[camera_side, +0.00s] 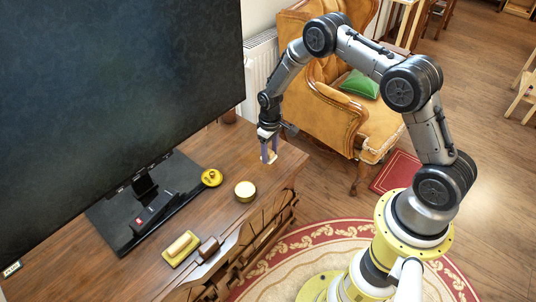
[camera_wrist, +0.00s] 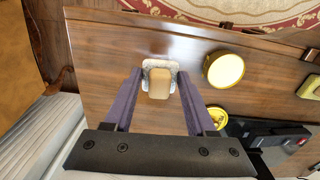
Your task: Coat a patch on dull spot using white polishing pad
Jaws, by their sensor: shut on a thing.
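My gripper (camera_side: 268,158) points down over the right end of the brown wooden cabinet top. Its two purple fingers are closed on the white polishing pad (camera_wrist: 147,67), which has a tan block-shaped handle (camera_wrist: 159,84). In the wrist view the pad sits between the fingertips (camera_wrist: 159,75), its pale fuzzy edge showing around the handle. In the side view the pad is a small pale shape (camera_side: 271,157) at the fingertips, at or just above the wood; contact is unclear. I cannot make out a separate dull spot; the pad and fingers may hide it.
A round cream-topped tin (camera_side: 245,191) stands near the pad; it also shows in the wrist view (camera_wrist: 224,69). A yellow round object (camera_side: 211,177) lies by the large black screen (camera_side: 120,90). The cabinet top (camera_side: 225,145) has bare wood.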

